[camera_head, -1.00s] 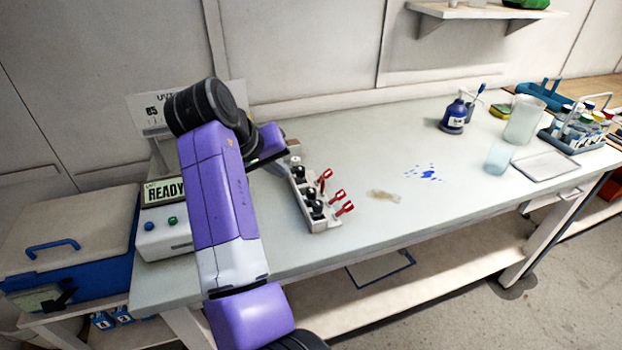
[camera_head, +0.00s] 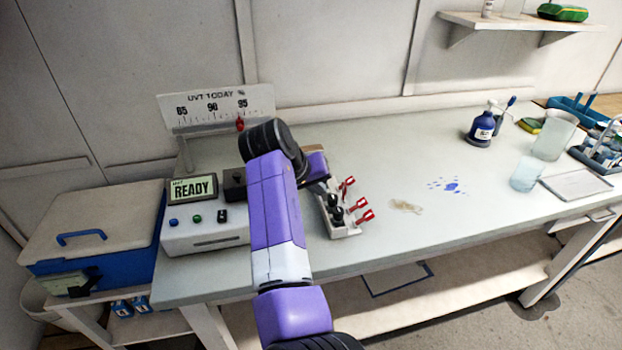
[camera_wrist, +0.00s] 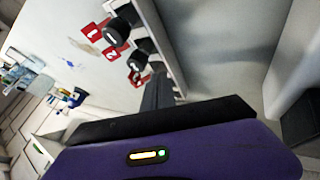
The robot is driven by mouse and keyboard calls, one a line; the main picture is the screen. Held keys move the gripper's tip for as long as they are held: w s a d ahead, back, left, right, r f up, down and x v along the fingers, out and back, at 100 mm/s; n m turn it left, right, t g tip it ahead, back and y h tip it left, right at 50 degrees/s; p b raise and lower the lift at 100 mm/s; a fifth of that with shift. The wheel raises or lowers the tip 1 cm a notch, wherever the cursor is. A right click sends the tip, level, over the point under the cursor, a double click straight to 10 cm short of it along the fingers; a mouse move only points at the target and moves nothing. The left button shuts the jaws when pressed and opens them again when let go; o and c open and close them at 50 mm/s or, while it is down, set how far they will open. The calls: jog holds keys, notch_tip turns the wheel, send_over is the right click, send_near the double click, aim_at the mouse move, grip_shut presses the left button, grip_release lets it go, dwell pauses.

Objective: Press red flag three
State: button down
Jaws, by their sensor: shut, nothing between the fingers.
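A pale rack (camera_head: 345,231) on the bench holds a row of black-capped pieces with red flags on its right side. In the wrist view, one flag (camera_wrist: 92,32) reads 1 and another (camera_wrist: 112,54) reads 2. A third red flag (camera_wrist: 137,79) is partly hidden beside my gripper's fingers, its number unreadable. In the head view this appears to be the farthest flag (camera_head: 347,183). My gripper (camera_wrist: 158,82) is shut and empty, close to the third piece at the rack's far end; I cannot tell whether it touches. My arm partly hides the rack.
A white device (camera_head: 205,236) with a READY display (camera_head: 194,189) stands left of my arm. A blue cooler box (camera_head: 95,240) is farther left. A blue bottle (camera_head: 482,128) and beakers (camera_head: 553,136) stand at the right. The middle bench is clear except for stains.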

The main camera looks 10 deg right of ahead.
aim_at(344, 193)
jog(key=shift+w+d+f+p, duration=0.1)
jog(key=shift+d+p, duration=0.1)
jog(key=shift+d, duration=0.5)
jog(key=shift+d+f+p, duration=0.1)
jog(key=shift+d+p, duration=0.05)
jog(key=shift+d, duration=0.6)
jog(key=shift+w+d+f+p, duration=0.1)
jog(key=shift+d+p, duration=0.1)
jog(key=shift+d, duration=0.5)
jog(key=shift+d, duration=0.15)
